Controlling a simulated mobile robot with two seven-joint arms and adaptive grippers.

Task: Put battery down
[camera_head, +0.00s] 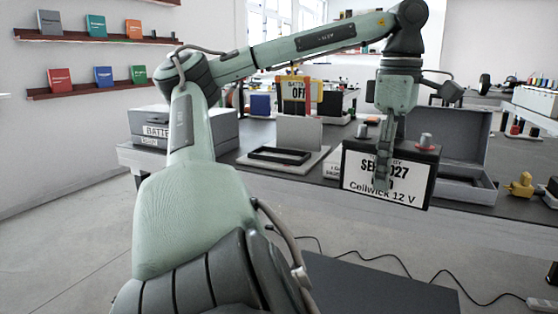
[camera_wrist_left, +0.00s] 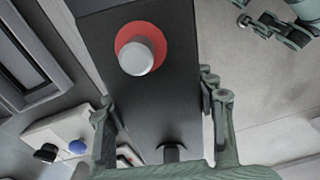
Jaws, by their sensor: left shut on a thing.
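The battery (camera_head: 412,195) is a black box with a white label reading "Cellwick 12 V". Its top shows a red-ringed terminal (camera_wrist_left: 141,47) and a dark one in the left wrist view. My left gripper (camera_head: 383,170) comes down from above and is shut on the battery across its front and back. In the left wrist view its fingers (camera_wrist_left: 163,125) lie on both sides of the battery. The battery is upright and overlaps the bench's front edge; its gap to the bench cannot be told. My right gripper (camera_wrist_left: 275,28) shows partly at the upper right of the left wrist view.
The dark bench (camera_head: 255,168) carries a battery carton (camera_head: 222,130), a black frame on a grey base (camera_head: 283,155), and an open grey case (camera_head: 470,188) right behind the battery. A yellow plug-like object (camera_head: 520,185) stands at right. Cables lie on the floor.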

